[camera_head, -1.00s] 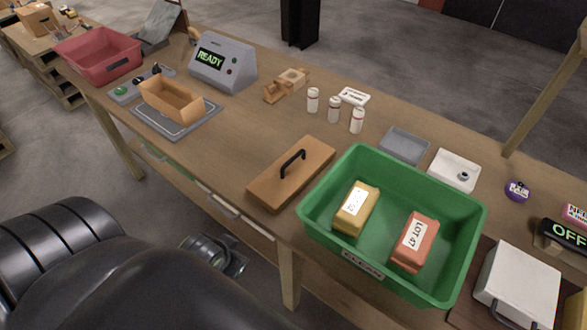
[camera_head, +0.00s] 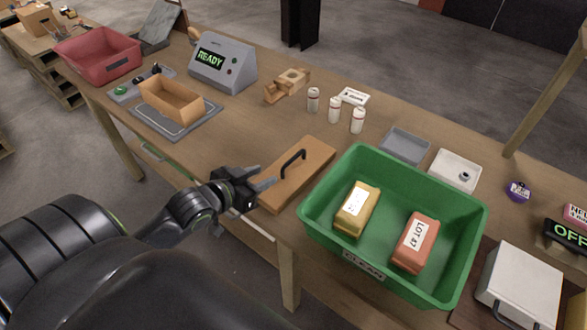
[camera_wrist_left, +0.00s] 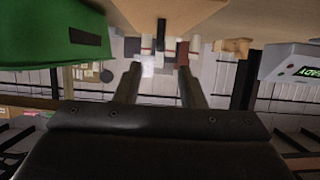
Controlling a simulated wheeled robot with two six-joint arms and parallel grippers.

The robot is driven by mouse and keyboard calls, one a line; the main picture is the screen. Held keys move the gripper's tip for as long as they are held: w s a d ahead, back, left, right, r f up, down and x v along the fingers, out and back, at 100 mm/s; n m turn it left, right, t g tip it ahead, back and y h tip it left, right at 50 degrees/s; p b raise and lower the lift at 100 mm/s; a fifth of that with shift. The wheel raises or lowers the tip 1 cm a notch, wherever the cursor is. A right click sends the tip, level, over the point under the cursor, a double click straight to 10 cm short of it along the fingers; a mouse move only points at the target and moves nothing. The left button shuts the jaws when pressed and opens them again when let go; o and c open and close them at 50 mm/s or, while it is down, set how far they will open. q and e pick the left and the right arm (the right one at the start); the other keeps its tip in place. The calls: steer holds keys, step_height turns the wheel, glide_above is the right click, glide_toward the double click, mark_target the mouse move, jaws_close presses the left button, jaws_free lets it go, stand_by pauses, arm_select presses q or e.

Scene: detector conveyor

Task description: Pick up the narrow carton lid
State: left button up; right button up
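The narrow carton lid (camera_head: 314,158), a flat brown panel with a black bar handle (camera_head: 291,163), lies on the table left of the green bin. My left gripper (camera_head: 265,180) is at the lid's near left edge, with its fingers pointing at the handle. In the left wrist view the two fingers (camera_wrist_left: 160,78) are apart with nothing between them. Whether they touch the lid is not clear. An open narrow carton (camera_head: 166,97) stands on a grey mat at the left. My right gripper is not in view.
The green bin (camera_head: 364,265) holds a yellow pack (camera_head: 350,221) and a red pack (camera_head: 408,262). White bottles (camera_head: 335,109) stand behind the lid. A grey device (camera_head: 224,70) reading READY and a red bin (camera_head: 97,62) are farther left. The table between carton and lid is clear.

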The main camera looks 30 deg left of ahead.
mark_target(289, 162)
arm_select(q)
steer(key=x, duration=0.7)
steer(key=shift+w+f, duration=0.1)
steer(key=shift+w, duration=0.3)
steer(key=shift+w+d+p, duration=0.1)
steer(key=shift+w+p, duration=0.3)
steer(key=shift+w, duration=0.05)
steer(key=shift+p+x, duration=0.5)
steer(key=shift+x, duration=1.7)
jaws_close()
